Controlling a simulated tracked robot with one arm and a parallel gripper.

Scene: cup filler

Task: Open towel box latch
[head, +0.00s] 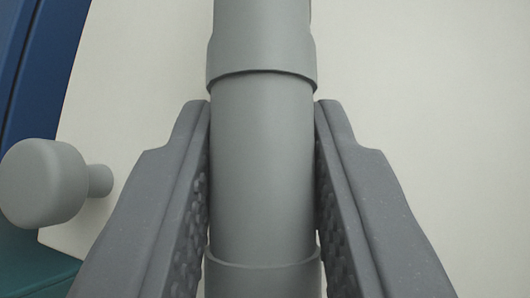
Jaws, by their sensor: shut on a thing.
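A grey cylindrical bar with thicker collars (262,165) runs up the middle of the head view; it looks like the latch handle, but I cannot tell for certain. My gripper (263,110) is shut on this bar, with one dark grey finger on each side and ridged pads facing it. The collars sit above and below the gripped section. The bar's lower end is cut off by the picture edge, and its upper end runs out of the top.
A grey round knob (42,183) on a short stem sticks out at the left, beside my left finger. A pale cream panel (430,90) fills the background. A dark blue edge (45,65) runs down the far left, with a teal surface (35,275) below it.

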